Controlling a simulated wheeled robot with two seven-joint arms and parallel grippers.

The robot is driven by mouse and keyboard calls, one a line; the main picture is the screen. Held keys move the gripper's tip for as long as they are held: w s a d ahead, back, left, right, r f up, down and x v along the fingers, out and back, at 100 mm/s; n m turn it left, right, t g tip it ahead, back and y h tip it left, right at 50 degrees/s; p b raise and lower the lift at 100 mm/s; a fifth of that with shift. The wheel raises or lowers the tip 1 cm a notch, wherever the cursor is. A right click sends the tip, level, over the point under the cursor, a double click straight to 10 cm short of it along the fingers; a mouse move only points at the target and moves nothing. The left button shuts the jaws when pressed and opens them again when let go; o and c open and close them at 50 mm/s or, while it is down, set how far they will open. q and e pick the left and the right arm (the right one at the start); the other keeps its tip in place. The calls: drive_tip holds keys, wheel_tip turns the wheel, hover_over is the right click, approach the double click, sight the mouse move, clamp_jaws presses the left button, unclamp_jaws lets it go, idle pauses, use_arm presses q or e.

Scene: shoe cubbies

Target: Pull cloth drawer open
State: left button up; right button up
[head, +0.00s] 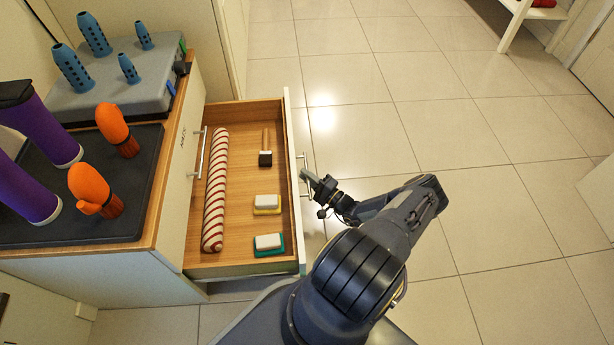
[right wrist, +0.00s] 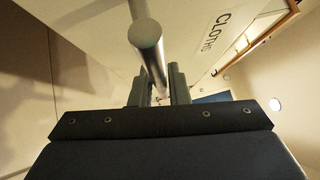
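The cloth drawer (head: 292,140) stands well out from the cabinet in the head view, its wooden inside showing. It holds a red-and-white striped roll (head: 216,190), a small brush (head: 265,158) and two sponge-like blocks. My right gripper (head: 310,178) is at the bar handle (head: 304,163) on the drawer's outer front. In the right wrist view the handle bar (right wrist: 148,45) runs between the two fingers (right wrist: 159,88), which look closed on it. The drawer front there bears the label "CLOTHS" (right wrist: 218,30). My left gripper is not in view.
The cabinet top (head: 150,225) carries a dark mat with purple and orange items and a grey case (head: 120,85) with blue items. A closed upper drawer with a handle (head: 199,155) is above the open one. Tiled floor (head: 400,110) to the right is clear.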

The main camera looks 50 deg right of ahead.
drive_tip(key=o, duration=0.3)
drive_tip(key=s, duration=0.2)
drive_tip(key=s+p, duration=0.1)
drive_tip(key=s, duration=0.2)
drive_tip(key=s+f, duration=0.1)
drive_tip(key=s, duration=0.1)
drive_tip(key=shift+s+d+p, duration=0.25)
drive_tip(key=shift+s+p, duration=0.1)
drive_tip(key=shift+p, duration=0.05)
